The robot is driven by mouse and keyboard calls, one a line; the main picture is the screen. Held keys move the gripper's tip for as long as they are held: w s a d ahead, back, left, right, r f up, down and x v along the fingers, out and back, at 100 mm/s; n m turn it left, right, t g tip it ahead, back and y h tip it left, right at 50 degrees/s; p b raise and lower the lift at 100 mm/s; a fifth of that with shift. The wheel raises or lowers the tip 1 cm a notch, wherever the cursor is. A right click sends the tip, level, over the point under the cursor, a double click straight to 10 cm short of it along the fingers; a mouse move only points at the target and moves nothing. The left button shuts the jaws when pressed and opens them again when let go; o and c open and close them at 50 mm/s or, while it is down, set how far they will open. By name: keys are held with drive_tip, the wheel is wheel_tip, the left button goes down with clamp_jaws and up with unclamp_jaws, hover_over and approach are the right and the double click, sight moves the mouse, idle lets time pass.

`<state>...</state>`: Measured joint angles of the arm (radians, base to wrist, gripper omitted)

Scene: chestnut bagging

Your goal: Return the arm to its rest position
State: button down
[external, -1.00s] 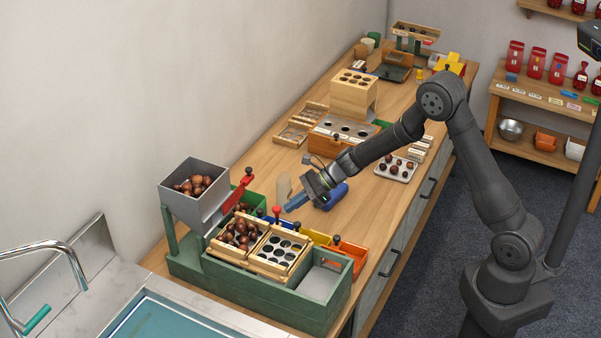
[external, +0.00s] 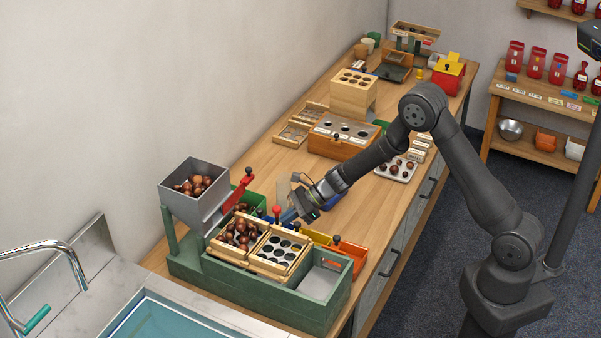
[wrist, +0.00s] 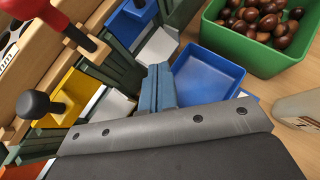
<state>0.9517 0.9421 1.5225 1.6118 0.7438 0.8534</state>
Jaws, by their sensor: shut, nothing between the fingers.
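My arm (external: 372,165) reaches from the right over the wooden bench. My gripper (external: 284,216) is low behind the green sorting station, close to its coloured bins. In the wrist view my gripper (wrist: 157,88) shows its blue fingers shut together with nothing between them. They point down between the station and a blue tray (wrist: 205,75), which looks empty. In the external view my wrist partly hides the blue tray and the fingertips are hard to make out.
The green station (external: 250,292) holds wooden sieve trays and a grey hopper (external: 190,207) of chestnuts. A green bin (wrist: 262,52) of chestnuts is near the fingers. A wooden box with holes (external: 340,145) and a chestnut tray (external: 398,178) stand farther back. Air above the bench is open.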

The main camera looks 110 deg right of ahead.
drive_tip(key=v, duration=1)
drive_tip(key=w+a+r+n+g+y, duration=0.1)
drive_tip(key=w+a+r+n+g, duration=0.15)
drive_tip(key=a+r+n, duration=0.4)
drive_tip(key=w+a+r+n+g+y, duration=0.15)
drive_tip(key=w+r+n, duration=0.25)
drive_tip(key=n, duration=0.5)
wheel_tip(320, 180, up, 15)
drive_tip(key=a+n+g+h, duration=0.2)
drive_tip(key=n+h, duration=0.3)
drive_tip(key=n, duration=0.6)
drive_tip(key=shift+g, duration=0.9)
drive_tip(key=shift+w, duration=0.1)
